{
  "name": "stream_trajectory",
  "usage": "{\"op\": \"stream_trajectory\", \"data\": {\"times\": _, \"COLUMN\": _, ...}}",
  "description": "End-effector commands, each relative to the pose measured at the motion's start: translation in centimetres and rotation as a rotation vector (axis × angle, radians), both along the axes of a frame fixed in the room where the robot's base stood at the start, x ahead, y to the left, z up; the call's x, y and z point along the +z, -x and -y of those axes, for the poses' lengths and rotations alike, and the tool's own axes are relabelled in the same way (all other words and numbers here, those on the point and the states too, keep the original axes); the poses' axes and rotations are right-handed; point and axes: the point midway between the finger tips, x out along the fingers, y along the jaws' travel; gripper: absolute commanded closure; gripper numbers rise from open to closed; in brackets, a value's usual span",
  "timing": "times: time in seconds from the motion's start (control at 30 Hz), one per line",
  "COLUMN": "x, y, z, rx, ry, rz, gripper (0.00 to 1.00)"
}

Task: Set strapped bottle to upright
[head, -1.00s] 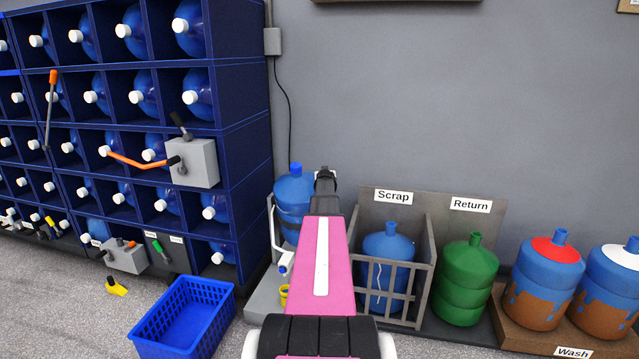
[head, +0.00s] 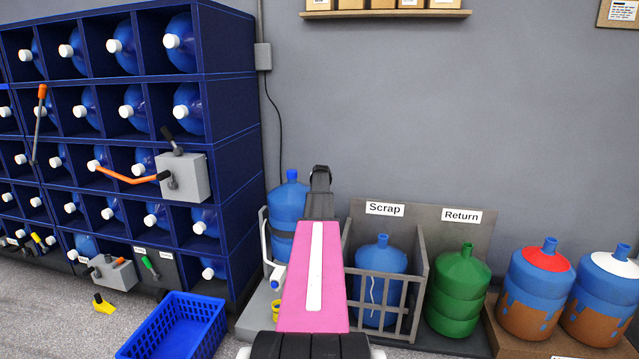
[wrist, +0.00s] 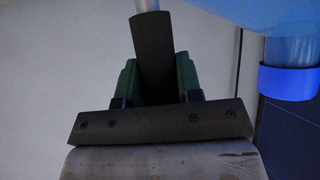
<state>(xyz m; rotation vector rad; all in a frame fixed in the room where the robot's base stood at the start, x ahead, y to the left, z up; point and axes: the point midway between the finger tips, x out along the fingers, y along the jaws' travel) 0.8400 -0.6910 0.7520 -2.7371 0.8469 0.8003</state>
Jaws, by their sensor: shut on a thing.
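The strapped bottle (head: 288,202) is blue with a blue cap and a dark strap (head: 283,234) around it. It looks upright or nearly so in the head view, left of my gripper (head: 320,178), and my arm hides part of its right side. In the wrist view my gripper (wrist: 156,85) has green fingers closed on a dark handle grip (wrist: 152,50) at the end of a pale rod. Part of a blue bottle (wrist: 265,15) shows at the upper right there, apart from the fingers. Where the handle joins the stand is hidden.
A grey platform (head: 252,318) lies under the bottle, with a white bent tube beside it. The Scrap cage (head: 419,285) with a blue bottle and the green Return bottle (head: 458,290) stand right. A bottle rack (head: 232,120) and a blue basket (head: 180,330) are left.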

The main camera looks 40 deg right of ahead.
Motion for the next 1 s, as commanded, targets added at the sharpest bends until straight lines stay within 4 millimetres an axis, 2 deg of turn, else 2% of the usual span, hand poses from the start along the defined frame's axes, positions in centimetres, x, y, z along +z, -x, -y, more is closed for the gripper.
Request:
{"op": "stream_trajectory", "data": {"times": 0.1, "x": 0.0, "y": -0.5, "z": 0.5, "rx": -0.004, "ry": -0.003, "rz": 0.008, "gripper": 1.00}}
{"op": "stream_trajectory", "data": {"times": 0.13, "x": 0.0, "y": -0.5, "z": 0.5, "rx": -0.004, "ry": -0.003, "rz": 0.008, "gripper": 0.64}}
{"op": "stream_trajectory", "data": {"times": 0.2, "x": 0.0, "y": -0.5, "z": 0.5, "rx": -0.004, "ry": -0.002, "rz": 0.009, "gripper": 0.42}}
{"op": "stream_trajectory", "data": {"times": 0.67, "x": 0.5, "y": 0.4, "z": -0.2, "rx": -0.003, "ry": -0.001, "rz": 0.007, "gripper": 0.42}}
{"op": "stream_trajectory", "data": {"times": 1.0, "x": 3.3, "y": 4.2, "z": -2.8, "rx": -0.003, "ry": 0.000, "rz": 0.007, "gripper": 0.42}}
